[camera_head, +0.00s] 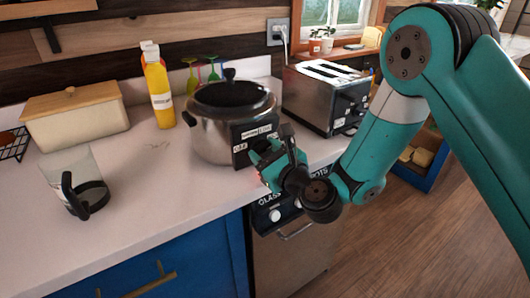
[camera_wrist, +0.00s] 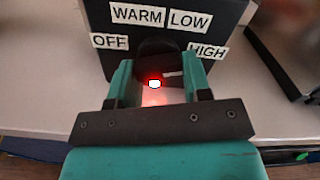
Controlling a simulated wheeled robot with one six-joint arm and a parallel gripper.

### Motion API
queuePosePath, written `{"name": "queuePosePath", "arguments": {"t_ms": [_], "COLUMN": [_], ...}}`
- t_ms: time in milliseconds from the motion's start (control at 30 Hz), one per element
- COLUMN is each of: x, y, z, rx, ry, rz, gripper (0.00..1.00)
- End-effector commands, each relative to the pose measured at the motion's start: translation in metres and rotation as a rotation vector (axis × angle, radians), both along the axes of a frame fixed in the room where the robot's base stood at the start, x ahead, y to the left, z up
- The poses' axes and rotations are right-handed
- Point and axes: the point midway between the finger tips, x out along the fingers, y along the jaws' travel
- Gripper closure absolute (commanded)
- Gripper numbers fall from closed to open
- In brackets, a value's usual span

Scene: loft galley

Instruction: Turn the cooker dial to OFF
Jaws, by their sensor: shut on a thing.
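The cooker (camera_head: 215,130) is a round steel pot with a dark lid, standing on the counter. Its black front panel (camera_wrist: 75,25) carries the labels OFF at left, WARM and LOW at top, and HIGH at right. The dark round dial (camera_wrist: 155,47) sits below WARM and LOW, partly hidden by my fingers. A short pale mark on it (camera_wrist: 173,74) points right, roughly toward HIGH. My gripper (camera_wrist: 157,78) is shut on the dial, one teal finger on each side. In the head view my gripper (camera_head: 267,157) is at the panel and covers the dial.
A red light (camera_wrist: 154,83) glows just below the dial. A steel toaster (camera_head: 325,97) stands close to the cooker's right. A yellow bottle (camera_head: 158,88), a cream bin (camera_head: 75,115) and a clear jug (camera_head: 75,175) stand to the left. The counter front (camera_head: 165,205) is clear.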

Motion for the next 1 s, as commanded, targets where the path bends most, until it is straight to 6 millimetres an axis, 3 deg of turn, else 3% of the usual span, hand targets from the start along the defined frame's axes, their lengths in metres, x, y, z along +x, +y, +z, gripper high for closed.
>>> {"name": "queuePosePath", "arguments": {"t_ms": [1000], "x": [0.0019], "y": [-0.0011], "z": [0.0060], "rx": [-0.719], "ry": [-0.495], "rz": [0.000], "gripper": [0.79]}}
